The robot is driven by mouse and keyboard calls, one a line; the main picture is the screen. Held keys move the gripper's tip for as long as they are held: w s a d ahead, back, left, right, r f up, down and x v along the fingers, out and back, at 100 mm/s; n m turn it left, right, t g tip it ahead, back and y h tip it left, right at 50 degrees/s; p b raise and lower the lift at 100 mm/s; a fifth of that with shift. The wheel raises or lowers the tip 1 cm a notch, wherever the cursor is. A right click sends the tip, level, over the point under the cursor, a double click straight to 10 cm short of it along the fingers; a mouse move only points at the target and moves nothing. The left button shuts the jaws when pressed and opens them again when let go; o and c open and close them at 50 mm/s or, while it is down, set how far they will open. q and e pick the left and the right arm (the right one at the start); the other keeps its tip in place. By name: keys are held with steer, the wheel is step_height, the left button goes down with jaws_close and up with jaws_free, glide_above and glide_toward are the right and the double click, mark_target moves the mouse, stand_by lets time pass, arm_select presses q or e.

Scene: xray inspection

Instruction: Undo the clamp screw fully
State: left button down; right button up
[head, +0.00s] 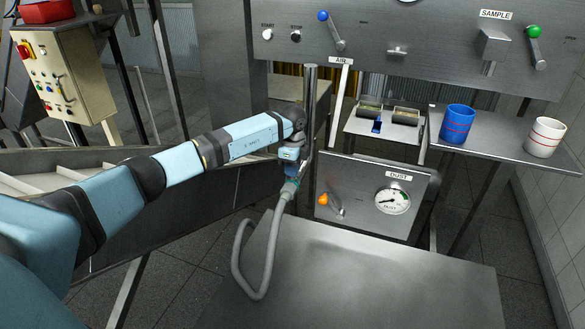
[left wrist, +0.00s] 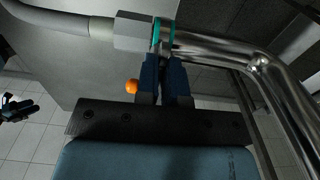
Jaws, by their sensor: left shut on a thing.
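My left gripper (head: 290,168) is at the hose coupling beside the upright metal pipe (head: 309,100). In the left wrist view its two dark blue fingers (left wrist: 164,68) reach a teal clamp ring (left wrist: 164,32). The ring sits between the grey hose's metal end fitting (left wrist: 133,32) and the shiny pipe (left wrist: 215,43). The fingers are shut on the clamp screw, which they hide. The grey hose (head: 241,265) hangs from the coupling in a loop. A small dark blue shape at the left edge of the left wrist view looks like my right gripper, but its jaws are unclear.
A grey table (head: 350,285) is bare in front. The dust panel (head: 360,190) with an orange knob (head: 323,200) and gauge (head: 392,200) stands right of the coupling. A blue cup (head: 457,124) and a white cup (head: 545,138) stand on the shelf (head: 490,155).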

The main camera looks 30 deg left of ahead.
arm_select(q)
steer(key=c, duration=1.2)
jaws_free()
steer(key=shift+c, duration=0.2)
steer(key=shift+r, duration=0.1)
step_height(320, 180, up, 14)
steer(key=b, duration=0.3)
steer(key=shift+f, duration=0.25)
